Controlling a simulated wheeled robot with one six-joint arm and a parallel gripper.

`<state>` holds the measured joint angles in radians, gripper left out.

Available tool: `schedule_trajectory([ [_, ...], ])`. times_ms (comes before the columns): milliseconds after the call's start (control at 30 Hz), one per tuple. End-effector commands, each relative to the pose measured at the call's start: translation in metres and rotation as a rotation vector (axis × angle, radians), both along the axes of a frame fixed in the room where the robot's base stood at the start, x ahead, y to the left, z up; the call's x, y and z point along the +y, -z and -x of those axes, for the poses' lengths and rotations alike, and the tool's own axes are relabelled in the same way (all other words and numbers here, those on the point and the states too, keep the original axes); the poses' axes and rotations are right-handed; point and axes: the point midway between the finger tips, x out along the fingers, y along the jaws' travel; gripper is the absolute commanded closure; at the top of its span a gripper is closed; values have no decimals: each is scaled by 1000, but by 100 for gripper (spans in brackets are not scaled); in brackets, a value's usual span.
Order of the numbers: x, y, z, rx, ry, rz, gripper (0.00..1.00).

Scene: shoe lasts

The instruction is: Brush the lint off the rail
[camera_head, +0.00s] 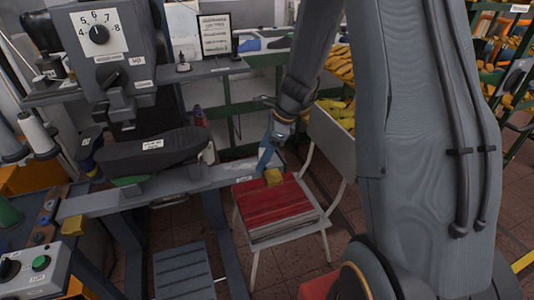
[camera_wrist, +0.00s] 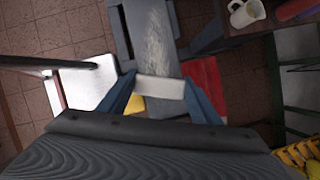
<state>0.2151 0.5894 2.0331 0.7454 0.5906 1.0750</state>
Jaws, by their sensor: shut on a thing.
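The grey rail (camera_head: 185,183) runs across the head view below the dark shoe-last shape, with a yellow block (camera_head: 273,177) at its right end. In the wrist view the rail (camera_wrist: 123,35) runs away from me, and pale fuzzy lint (camera_wrist: 153,38) lies along its top. My gripper (camera_head: 266,157) is over the rail's right end. In the wrist view its two blue fingers are shut on a pale block, which looks like the brush (camera_wrist: 160,88). The brush is at the near edge of the lint; I cannot tell whether it touches the rail.
A chair (camera_head: 335,145) with a red-topped stack (camera_head: 268,208) stands under and beside the rail's right end. The machine with a dial (camera_head: 98,35) rises at the left. Shelves with yellow lasts stand behind.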

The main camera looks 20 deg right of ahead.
Motion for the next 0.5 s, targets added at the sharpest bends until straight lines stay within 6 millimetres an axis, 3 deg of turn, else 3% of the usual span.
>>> schedule_trajectory([
  [500,32,4,1,2,-2,-1,68],
])
